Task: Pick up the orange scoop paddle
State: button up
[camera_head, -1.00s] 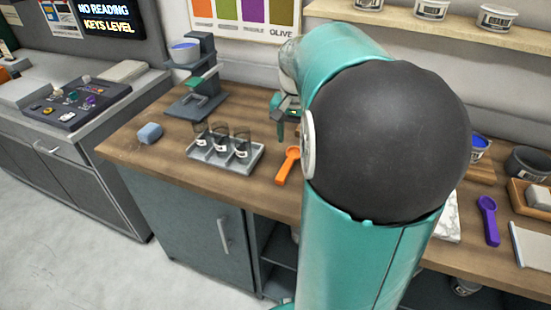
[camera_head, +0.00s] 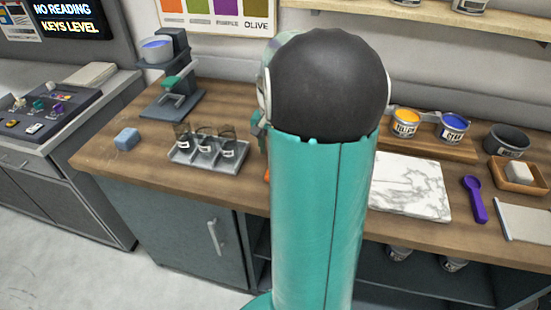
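Only a small sliver of the orange scoop paddle (camera_head: 267,176) shows at the left edge of my teal arm. It lies on the wooden counter (camera_head: 130,168), just right of the grey tray of jars, and the arm hides the rest. A small teal part of my gripper (camera_head: 258,132) shows beside the arm, above and behind the scoop in the picture. The fingertips are mostly hidden, so I cannot tell whether they are apart or touching the scoop.
A grey tray (camera_head: 205,162) with dark glass jars stands left of the arm, with a blue block (camera_head: 127,139) and a dark stand (camera_head: 172,80) nearby. Right are a marble slab (camera_head: 410,188), a purple scoop (camera_head: 474,200), yellow (camera_head: 405,123) and blue (camera_head: 453,128) ink tins.

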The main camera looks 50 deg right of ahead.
notch_tip(320, 180, down, 6)
dwell(0.4)
grip_shut()
